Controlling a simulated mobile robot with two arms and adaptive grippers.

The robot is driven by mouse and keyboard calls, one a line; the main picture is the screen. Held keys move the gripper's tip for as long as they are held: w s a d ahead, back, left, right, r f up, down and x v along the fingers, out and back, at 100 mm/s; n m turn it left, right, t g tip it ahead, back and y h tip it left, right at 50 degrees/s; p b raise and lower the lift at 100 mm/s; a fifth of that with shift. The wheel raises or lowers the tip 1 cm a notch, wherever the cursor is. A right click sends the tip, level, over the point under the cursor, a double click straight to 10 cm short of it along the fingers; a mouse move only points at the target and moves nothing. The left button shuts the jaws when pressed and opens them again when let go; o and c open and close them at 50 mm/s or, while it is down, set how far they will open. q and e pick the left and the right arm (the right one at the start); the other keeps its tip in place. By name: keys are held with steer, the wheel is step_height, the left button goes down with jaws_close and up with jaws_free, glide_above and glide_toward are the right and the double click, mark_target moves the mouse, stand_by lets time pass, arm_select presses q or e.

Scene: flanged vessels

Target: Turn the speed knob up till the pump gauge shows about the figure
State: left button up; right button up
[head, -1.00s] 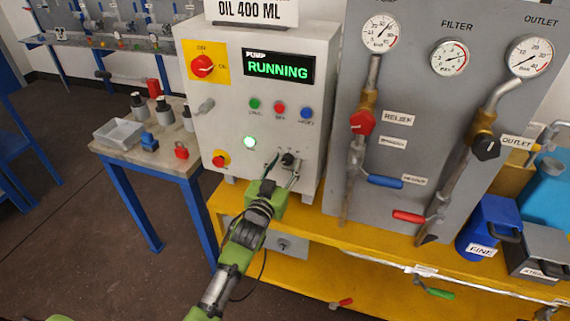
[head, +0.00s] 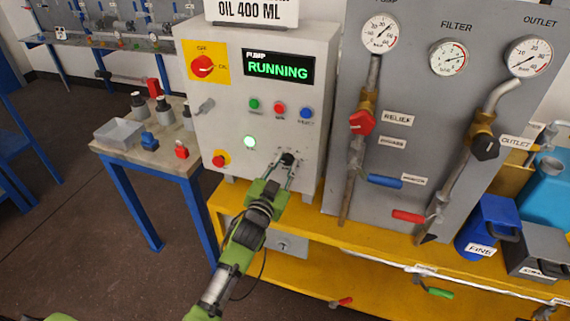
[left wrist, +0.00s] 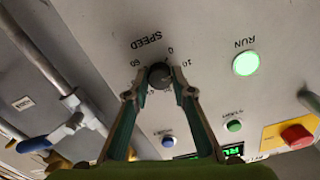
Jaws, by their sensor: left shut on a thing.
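The black speed knob (head: 288,159) sits low on the front of the pale control box. In the left wrist view the knob (left wrist: 160,75) shows under the word SPEED, with scale figures around it. My left gripper (head: 284,168) is at the knob, its two fingers one on each side, shut on it. The pump gauge (head: 380,33) is a round white dial at the top left of the grey panel. Its needle is too small to read surely, and its label is partly cut off. My right gripper is not in view.
The box display (head: 279,68) reads RUNNING, and a green lamp (head: 249,142) is lit. Several push buttons and a red emergency button (head: 219,160) are near the knob. Filter gauge (head: 449,57), outlet gauge (head: 529,56) and valve pipes stand right.

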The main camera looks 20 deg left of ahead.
arm_select(q)
steer(key=o, duration=1.1)
steer(key=s, duration=1.2)
steer(key=shift+a, duration=0.2)
